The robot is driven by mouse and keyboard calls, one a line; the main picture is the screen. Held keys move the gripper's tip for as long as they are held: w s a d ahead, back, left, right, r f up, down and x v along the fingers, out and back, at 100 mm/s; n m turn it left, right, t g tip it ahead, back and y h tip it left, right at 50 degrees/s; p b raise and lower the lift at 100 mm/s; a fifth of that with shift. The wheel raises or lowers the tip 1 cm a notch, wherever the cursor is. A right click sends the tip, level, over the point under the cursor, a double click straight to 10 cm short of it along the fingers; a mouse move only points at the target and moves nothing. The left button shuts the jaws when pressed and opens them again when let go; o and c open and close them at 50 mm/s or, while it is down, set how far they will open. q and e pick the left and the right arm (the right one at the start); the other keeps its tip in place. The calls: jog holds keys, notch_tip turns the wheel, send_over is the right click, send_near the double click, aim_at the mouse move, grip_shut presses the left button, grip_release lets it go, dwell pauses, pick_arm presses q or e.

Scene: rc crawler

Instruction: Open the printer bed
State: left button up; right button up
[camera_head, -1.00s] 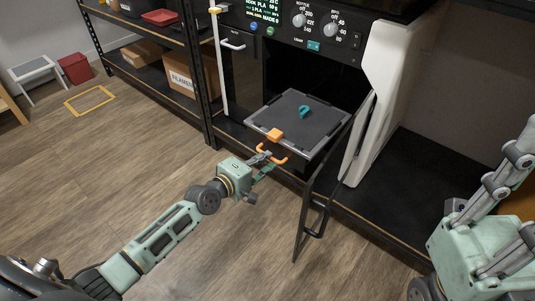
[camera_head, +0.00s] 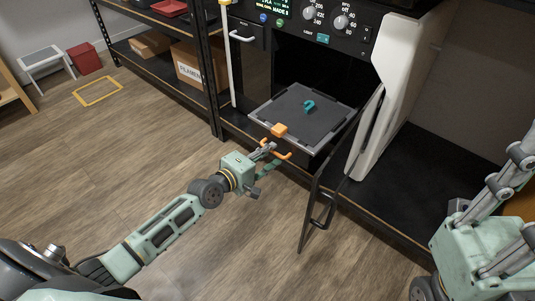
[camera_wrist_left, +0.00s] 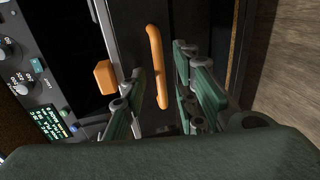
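The printer bed (camera_head: 336,127) is a dark plate with a pale grey rim, sticking out of the printer's open chamber. A teal printed part (camera_head: 309,104) sits on it and an orange block (camera_head: 279,130) is at its front edge. Below that edge is an orange handle (camera_head: 289,156). My left gripper (camera_head: 268,153) is at this handle. In the left wrist view the handle (camera_wrist_left: 157,70) lies between the fingers, which stand apart with a visible gap on its right side. My right gripper is partly in view at the right edge; its fingertips are cut off.
The dark glass door (camera_head: 318,200) hangs open right of the bed, near my left gripper. A white panel (camera_head: 395,90) stands behind it. Shelves with a cardboard box (camera_head: 190,68) are at the left. The wood floor in front is clear.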

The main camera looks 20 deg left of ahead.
pick_arm(q)
jog(key=v, duration=1.2)
dwell(0.3)
